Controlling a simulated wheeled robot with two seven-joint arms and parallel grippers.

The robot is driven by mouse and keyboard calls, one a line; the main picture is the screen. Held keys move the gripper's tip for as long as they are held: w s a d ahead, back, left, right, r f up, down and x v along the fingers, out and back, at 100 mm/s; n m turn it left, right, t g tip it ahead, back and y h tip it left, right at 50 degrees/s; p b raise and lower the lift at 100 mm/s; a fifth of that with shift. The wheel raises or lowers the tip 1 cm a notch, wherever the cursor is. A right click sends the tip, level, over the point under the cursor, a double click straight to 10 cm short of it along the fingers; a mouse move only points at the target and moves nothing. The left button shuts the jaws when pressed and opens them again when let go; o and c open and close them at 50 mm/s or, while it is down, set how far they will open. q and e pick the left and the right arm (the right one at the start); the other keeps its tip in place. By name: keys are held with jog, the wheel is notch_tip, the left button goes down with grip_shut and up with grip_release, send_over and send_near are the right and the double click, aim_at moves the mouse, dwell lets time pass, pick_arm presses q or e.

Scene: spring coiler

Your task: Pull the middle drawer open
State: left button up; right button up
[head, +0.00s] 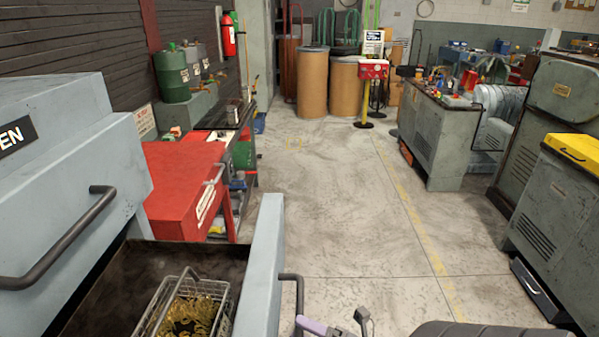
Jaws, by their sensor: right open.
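A blue-grey drawer cabinet (75,150) fills the left side, with a dark bar handle (65,245) on its closed upper front. Below it, a drawer (262,262) stands pulled out, its dark interior showing. I cannot tell from this view whether it is the middle one. A wire basket (190,308) of brass-coloured coiled pieces sits inside. The drawer's dark handle (291,277) sticks out to the right. My right gripper (336,319) is open at the bottom edge, just right of this handle; I cannot tell whether they touch. My left gripper is not in view.
A red workbench (182,185) stands beyond the drawer. Grey machines (555,205) line the right side, and a grey cabinet bench (445,140) stands further back. The concrete floor (345,215) between them is clear. Brown drums (312,82) stand at the back.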

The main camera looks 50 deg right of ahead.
jog(key=b+v, duration=0.1)
jog(key=v, duration=0.8)
